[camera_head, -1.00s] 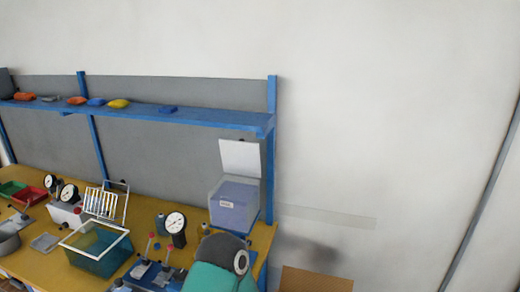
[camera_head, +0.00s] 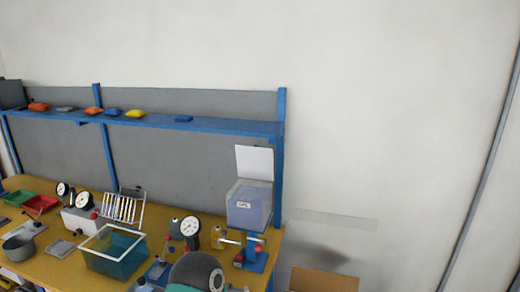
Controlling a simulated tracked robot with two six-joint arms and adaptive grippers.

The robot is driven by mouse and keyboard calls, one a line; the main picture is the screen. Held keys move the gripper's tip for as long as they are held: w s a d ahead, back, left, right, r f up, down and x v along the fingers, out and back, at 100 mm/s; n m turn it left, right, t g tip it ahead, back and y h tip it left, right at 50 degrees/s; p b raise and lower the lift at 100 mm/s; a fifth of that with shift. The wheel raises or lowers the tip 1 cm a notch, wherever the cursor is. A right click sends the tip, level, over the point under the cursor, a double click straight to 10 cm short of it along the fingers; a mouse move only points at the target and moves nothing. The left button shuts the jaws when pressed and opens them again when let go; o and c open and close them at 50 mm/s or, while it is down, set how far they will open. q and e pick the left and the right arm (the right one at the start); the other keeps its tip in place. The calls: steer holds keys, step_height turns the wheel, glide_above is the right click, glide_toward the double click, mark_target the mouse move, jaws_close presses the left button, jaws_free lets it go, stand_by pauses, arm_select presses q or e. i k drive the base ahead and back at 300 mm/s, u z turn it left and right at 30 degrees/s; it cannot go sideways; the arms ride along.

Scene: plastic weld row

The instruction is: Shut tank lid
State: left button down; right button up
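A clear box-shaped tank (camera_head: 249,205) with bluish-purple contents and a small white label stands at the back right end of the yellow bench. Its white lid (camera_head: 254,162) is up, standing nearly upright above the back of the tank. A second, open tank (camera_head: 114,258) with teal contents and a white rim stands further left, near the front of the bench. I cannot see a lid on it. Neither of my grippers shows; only a grey and teal part of my arm rises at the bottom centre.
A white wire rack (camera_head: 122,207), dial gauges (camera_head: 190,227) and a blue fixture (camera_head: 256,254) stand on the bench (camera_head: 60,268). A blue shelf (camera_head: 200,126) runs above with several small coloured pieces. A cardboard box (camera_head: 322,280) is at the lower right.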

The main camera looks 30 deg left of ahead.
mark_target(255, 161)
steer(key=u, duration=0.05)
steer(key=i, duration=0.9)
steer(key=z, duration=0.1)
